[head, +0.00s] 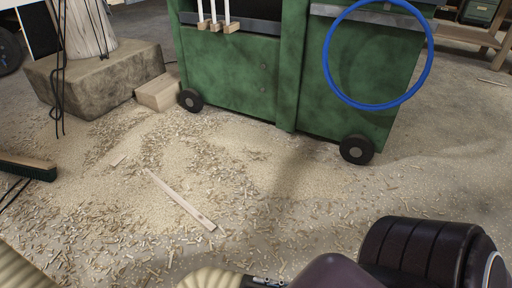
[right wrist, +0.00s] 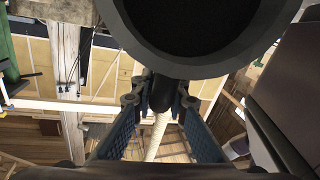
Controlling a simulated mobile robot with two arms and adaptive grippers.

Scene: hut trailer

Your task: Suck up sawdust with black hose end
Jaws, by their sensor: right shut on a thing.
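Pale sawdust and wood chips (head: 235,165) cover the floor in the head view, from the stone block to the green cart and down to the bottom edge. In the right wrist view my right gripper (right wrist: 162,100) is shut on the black hose end (right wrist: 262,42), whose wide dark round mouth fills the top. The cream ribbed hose (right wrist: 155,138) runs away between the blue-padded fingers. Cream ribbed hose also shows at the bottom of the head view (head: 208,279) and in its lower left corner (head: 22,262). The hose end cannot be made out in the head view. My left gripper is out of view.
A green wheeled cart (head: 235,72) stands at the back, with a blue ring (head: 328,62) at its right side. A stone block (head: 85,85) with a post and a wood block (head: 157,93) stand left. A broom (head: 28,168) and a wood strip (head: 180,200) lie in front.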

